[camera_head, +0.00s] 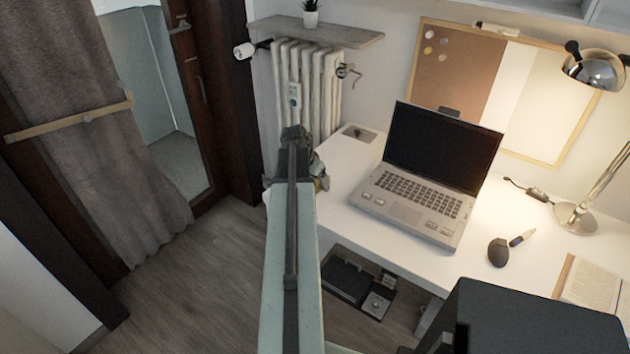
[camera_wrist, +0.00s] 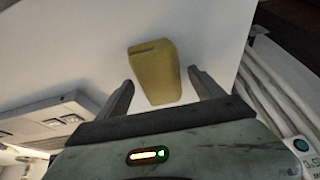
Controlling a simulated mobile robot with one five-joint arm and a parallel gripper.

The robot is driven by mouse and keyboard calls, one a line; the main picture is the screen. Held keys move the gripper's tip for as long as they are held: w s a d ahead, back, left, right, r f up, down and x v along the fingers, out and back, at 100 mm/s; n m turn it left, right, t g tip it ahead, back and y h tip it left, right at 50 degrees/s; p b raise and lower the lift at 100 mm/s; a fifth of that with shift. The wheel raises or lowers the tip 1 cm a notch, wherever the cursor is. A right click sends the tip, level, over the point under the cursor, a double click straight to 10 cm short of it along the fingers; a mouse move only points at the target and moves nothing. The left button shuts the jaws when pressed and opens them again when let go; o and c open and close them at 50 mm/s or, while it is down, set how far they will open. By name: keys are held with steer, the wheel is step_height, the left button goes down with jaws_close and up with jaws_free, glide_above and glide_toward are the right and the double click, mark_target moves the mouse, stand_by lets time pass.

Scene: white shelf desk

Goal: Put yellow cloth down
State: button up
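The yellow cloth (camera_wrist: 156,72) is a folded, block-like piece in the middle of the wrist view, against the white desk top. My gripper (camera_wrist: 160,77) has its two fingers apart, one on each side of the cloth, with a visible gap on both sides. The near end of the cloth lies between the fingers and its far end reaches past the tips.
An open laptop (camera_head: 425,180) stands on the desk just right of my arm. A radiator (camera_head: 305,85) is behind the desk's left end, under a small shelf (camera_head: 315,33). A lamp (camera_head: 577,215), a dark mouse-like object (camera_head: 498,252) and an open book (camera_head: 590,285) are farther right.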

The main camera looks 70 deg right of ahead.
steer(key=shift+f, duration=0.1)
steer(key=p+v, duration=0.7)
steer(key=v, duration=0.1)
steer(key=shift+s+d, duration=0.1)
steer(key=shift+s, duration=0.25)
steer(key=shift+w, duration=0.25)
steer(key=w+a+f+n+t+y, duration=0.15)
steer(key=w+a+n, duration=0.95)
steer(key=w+a, duration=1.75)
steer(key=w+a+n+y, duration=0.1)
steer(key=a+n, duration=0.9)
steer(key=a, duration=2.5)
steer(key=shift+w+a+f+n+y, duration=0.2)
steer(key=shift+w+a+n+y, duration=0.15)
steer(key=shift+y, duration=0.5)
